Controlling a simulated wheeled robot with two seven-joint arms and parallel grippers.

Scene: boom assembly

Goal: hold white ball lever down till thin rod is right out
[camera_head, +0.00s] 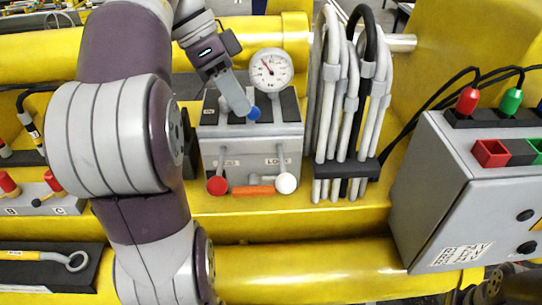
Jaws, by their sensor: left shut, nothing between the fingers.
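The white ball (286,183) is at the lower right front of a grey valve box (250,148), at the low end of a grey lever. A red ball (217,186) is at the box's lower left. An orange bar (253,191) lies between the balls, with a short grey rod (268,180) just above it; I cannot tell whether either is the thin rod. My left gripper (243,108) is shut and empty over the box top, apart from the white ball. A blue tip (253,114) shows at its fingers. My right gripper is not in view.
A round gauge (271,69) stands behind the box. Grey and black hoses (345,110) hang in a rack to its right. A grey control box (470,190) with red and green connectors is at the far right. Yellow beams surround all this. My left arm covers the left part.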

